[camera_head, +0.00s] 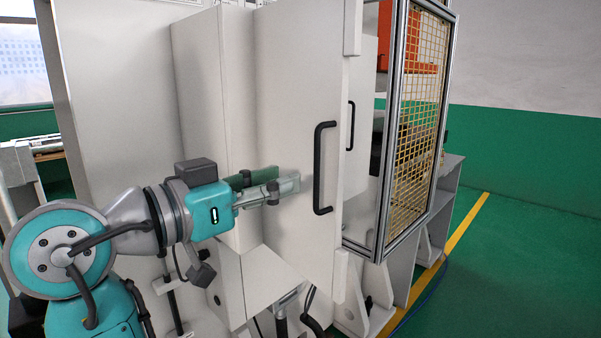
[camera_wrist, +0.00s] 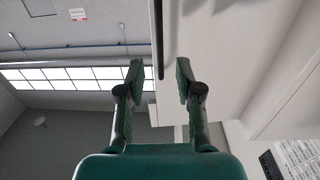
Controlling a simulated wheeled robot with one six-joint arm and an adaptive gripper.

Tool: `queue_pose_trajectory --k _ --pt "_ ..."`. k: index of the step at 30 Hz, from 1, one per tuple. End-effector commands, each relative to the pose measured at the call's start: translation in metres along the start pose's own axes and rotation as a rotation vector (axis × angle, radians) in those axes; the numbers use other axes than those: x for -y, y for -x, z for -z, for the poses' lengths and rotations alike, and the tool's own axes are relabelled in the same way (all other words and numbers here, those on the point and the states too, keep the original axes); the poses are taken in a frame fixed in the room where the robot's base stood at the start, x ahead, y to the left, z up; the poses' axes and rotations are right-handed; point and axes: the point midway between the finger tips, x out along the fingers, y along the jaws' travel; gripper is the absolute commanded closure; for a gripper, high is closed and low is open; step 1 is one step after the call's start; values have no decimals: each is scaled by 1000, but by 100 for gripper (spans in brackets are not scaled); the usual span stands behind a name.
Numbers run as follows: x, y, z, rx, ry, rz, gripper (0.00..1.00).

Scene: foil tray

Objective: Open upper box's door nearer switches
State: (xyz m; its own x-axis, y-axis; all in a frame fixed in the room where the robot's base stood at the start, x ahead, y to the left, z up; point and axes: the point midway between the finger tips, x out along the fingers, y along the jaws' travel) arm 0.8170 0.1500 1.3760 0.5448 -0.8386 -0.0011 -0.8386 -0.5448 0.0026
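A tall white door panel (camera_head: 295,110) of the upper box faces the head camera. A black bar handle (camera_head: 325,168) is upright near its right edge. A second, similar black handle (camera_head: 350,125) is on a white panel (camera_head: 364,85) farther back. My gripper (camera_head: 283,178) is left of the nearer handle, level with its lower half, with its fingers pointing right. In the wrist view my gripper (camera_wrist: 160,75) is open, its two green fingers apart and nothing held. A dark bar, seemingly a handle (camera_wrist: 160,40), lies in line with the gap; its depth is unclear. I cannot identify the switches.
A metal frame with yellow mesh (camera_head: 415,120) stands right of the box, with an orange part (camera_head: 428,68) behind it. Lower white machine parts and hoses (camera_head: 312,310) lie below. Green floor (camera_head: 530,270) is free at right, past a yellow line (camera_head: 465,232).

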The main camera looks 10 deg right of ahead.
Motion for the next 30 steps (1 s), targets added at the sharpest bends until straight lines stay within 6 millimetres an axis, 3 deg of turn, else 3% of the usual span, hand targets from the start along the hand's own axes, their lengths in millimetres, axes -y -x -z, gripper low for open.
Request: queue_pose_trajectory --k 3,9,22,26,30 --pt "0 19 0 0 0 3 65" --pt "0 34 0 -1 0 1 65" --pt "2 34 -4 -6 9 4 65" --pt "11 24 -25 -41 61 36 65" --pt "28 6 -68 -104 161 108 65"
